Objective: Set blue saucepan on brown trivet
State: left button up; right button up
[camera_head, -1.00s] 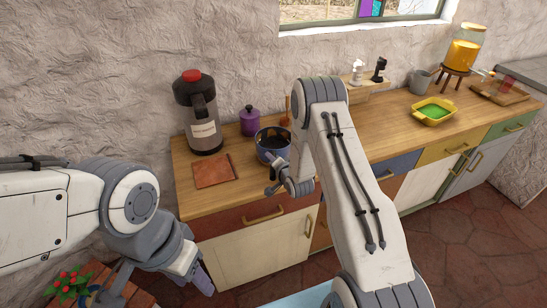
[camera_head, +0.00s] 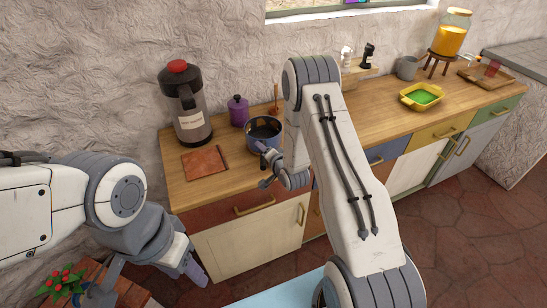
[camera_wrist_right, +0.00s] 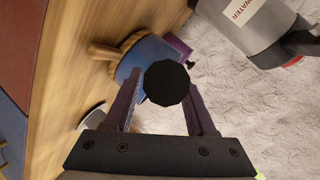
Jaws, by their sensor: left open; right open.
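The blue saucepan (camera_head: 270,143) stands on the wooden counter, right of the brown trivet (camera_head: 203,164), a flat, empty square. My right gripper (camera_head: 264,166) is at the pan's near side, partly hidden by its own arm. In the right wrist view the open fingers (camera_wrist_right: 163,90) stand either side of a round black end, seemingly the pan's handle, with the blue pan (camera_wrist_right: 150,54) beyond. I cannot tell whether they touch it. My left gripper (camera_head: 197,272) hangs low in front of the cabinets, away from the pan, open and empty.
A water urn (camera_head: 188,110) stands behind the trivet, and a purple canister (camera_head: 238,112) behind the pan. A yellow dish (camera_head: 421,97), grey mug (camera_head: 407,68) and drink dispenser (camera_head: 453,35) are farther right. A red-flowered plant (camera_head: 65,282) is at lower left.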

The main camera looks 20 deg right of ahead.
jog(key=b+v, duration=0.2)
jog(key=v, duration=0.7)
jog(key=shift+s, duration=0.2)
jog(key=shift+a+r, duration=0.1)
jog(key=shift+r, duration=0.05)
jog(key=s+a+r+n+g, duration=0.35)
jog(key=s+n+g, duration=0.2)
jog(key=s, duration=0.35)
jog(key=s+a+r+n+g, duration=0.2)
jog(key=s+r+n+g, duration=0.3)
jog(key=s, duration=0.3)
jog(key=s+a+r+n+g, duration=0.1)
jog(key=s+a+r+n, duration=0.1)
jog(key=s+a+n, duration=0.2)
jog(key=s+a+r+n+g, duration=0.2)
jog(key=s+a+n, duration=0.2)
jog(key=s+a, duration=0.5)
jog(key=shift+s+a+r, duration=0.25)
jog(key=shift+s+r, duration=0.05)
jog(key=shift+s, duration=0.6)
